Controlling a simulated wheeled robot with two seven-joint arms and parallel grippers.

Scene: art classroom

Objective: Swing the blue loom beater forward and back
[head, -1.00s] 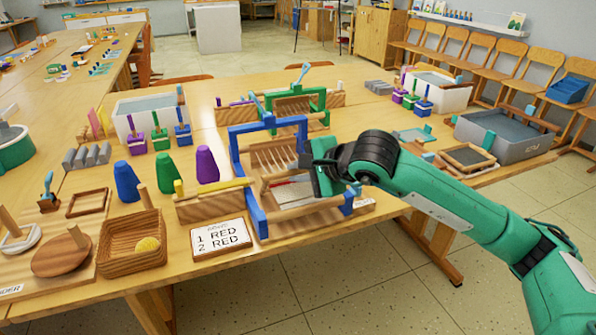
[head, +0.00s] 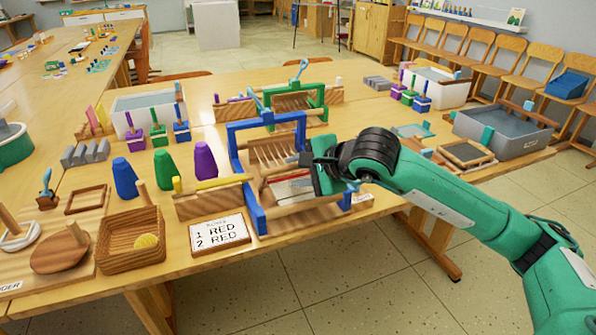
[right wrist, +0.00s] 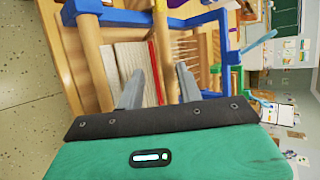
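The blue loom (head: 266,122) stands near the table's front edge, with a blue upright frame, pale strings and a wooden bed. A wooden comb-like bar (head: 272,153) crosses the strings; I cannot tell surely which part is the beater. My right gripper (head: 318,172) is at the loom's right side, over its bed. In the right wrist view, its two grey fingers (right wrist: 160,72) are apart with nothing seen gripped, above the pale cloth with a red line (right wrist: 153,65) and a wooden bar (right wrist: 163,40). A blue post (right wrist: 225,50) is right of the fingers. My left gripper is out of view.
A green loom (head: 296,90) stands behind. A grey tub (head: 505,132) is to the right.

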